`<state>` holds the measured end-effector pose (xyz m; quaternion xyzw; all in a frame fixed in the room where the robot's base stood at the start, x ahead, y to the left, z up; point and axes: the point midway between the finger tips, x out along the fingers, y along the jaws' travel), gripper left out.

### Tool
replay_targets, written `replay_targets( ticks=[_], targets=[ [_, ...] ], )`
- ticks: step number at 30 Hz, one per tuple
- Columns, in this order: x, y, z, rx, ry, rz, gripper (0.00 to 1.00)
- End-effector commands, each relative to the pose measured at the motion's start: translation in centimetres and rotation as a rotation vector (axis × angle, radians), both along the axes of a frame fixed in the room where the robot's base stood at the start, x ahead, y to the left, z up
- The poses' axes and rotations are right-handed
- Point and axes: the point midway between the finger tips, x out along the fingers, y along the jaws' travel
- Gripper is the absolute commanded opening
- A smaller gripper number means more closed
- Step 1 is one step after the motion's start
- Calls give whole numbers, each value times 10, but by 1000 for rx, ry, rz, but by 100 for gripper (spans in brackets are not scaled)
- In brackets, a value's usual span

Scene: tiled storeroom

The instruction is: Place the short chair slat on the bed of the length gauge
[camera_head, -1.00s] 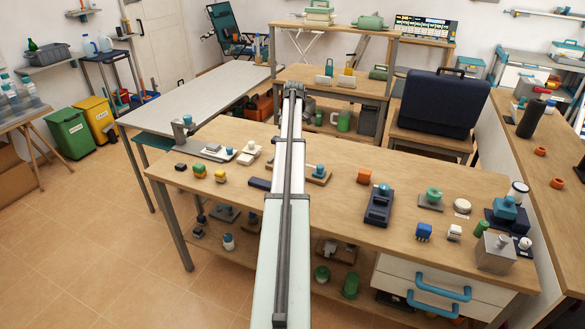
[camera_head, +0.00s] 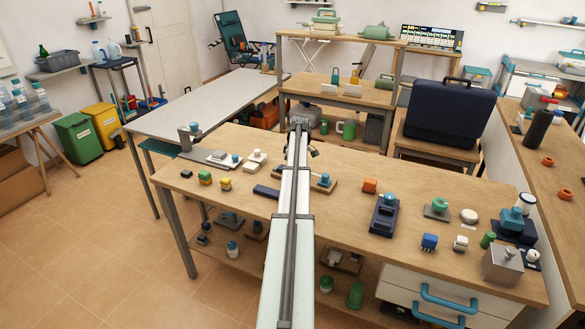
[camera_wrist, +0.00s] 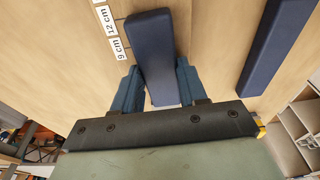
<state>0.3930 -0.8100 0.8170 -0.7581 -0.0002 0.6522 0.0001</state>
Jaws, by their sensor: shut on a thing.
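My gripper (camera_wrist: 158,88) is shut on a dark blue chair slat (camera_wrist: 150,50), with one blue finger on each side of it. The slat's near end shows between the fingers. A second dark blue slat (camera_wrist: 275,45) lies to the right on the wood; it shows in the head view (camera_head: 266,191) on the workbench. Labels reading 9 cm (camera_wrist: 121,49) and 12 cm, apparently of the length gauge, lie just left of the held slat. In the head view my arm hides most of the gripper, and I cannot make out the gauge's full outline.
On the workbench (camera_head: 330,215), a board with a blue knob (camera_head: 324,180) stands right of my arm.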

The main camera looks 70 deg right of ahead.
Motion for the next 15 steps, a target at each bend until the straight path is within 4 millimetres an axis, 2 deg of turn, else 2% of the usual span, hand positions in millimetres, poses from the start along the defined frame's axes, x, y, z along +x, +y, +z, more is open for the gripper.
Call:
replay_targets(
  ticks=[10,11,15],
  targets=[
    [0,0,-2,0,0,0,3],
    [0,0,-2,0,0,0,45],
    [0,0,-2,0,0,0,58]
  ],
)
